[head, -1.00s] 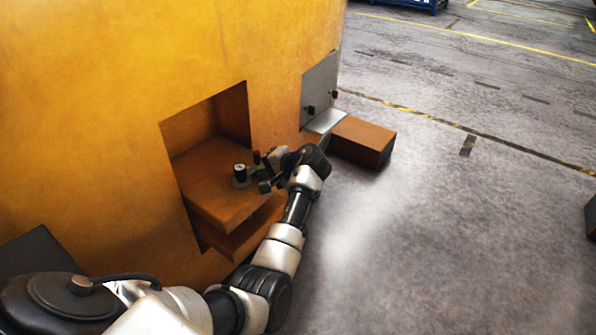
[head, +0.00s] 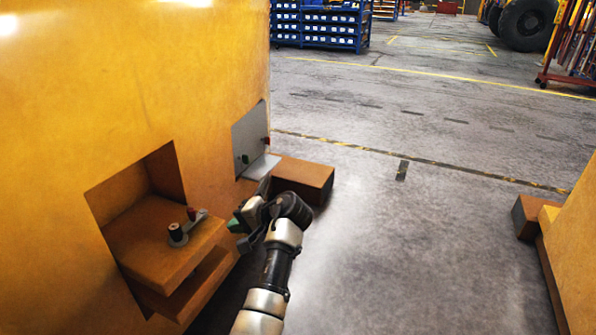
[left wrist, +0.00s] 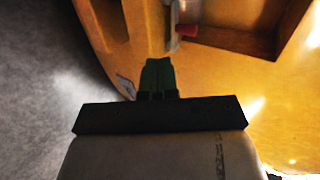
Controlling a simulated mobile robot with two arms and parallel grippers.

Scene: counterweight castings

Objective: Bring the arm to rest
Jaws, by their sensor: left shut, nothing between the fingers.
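My left gripper (head: 236,222) is beside the yellow casting (head: 60,110), right of its recess, with its green fingers shut and empty. The fingers also show together in the left wrist view (left wrist: 157,76), pointing along the yellow surface. A brown shelf (head: 150,255) juts from the recess. On it stand a dark round knob (head: 176,232) and a red knob (head: 192,214) on a grey bar. The gripper appears apart from them. My right gripper is not in view.
A grey plate (head: 249,140) with a small green knob is on the casting's side. A brown block (head: 303,180) stands on the floor behind the gripper. Another yellow casting (head: 575,250) with a brown block (head: 532,215) is at the right. The floor between is clear.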

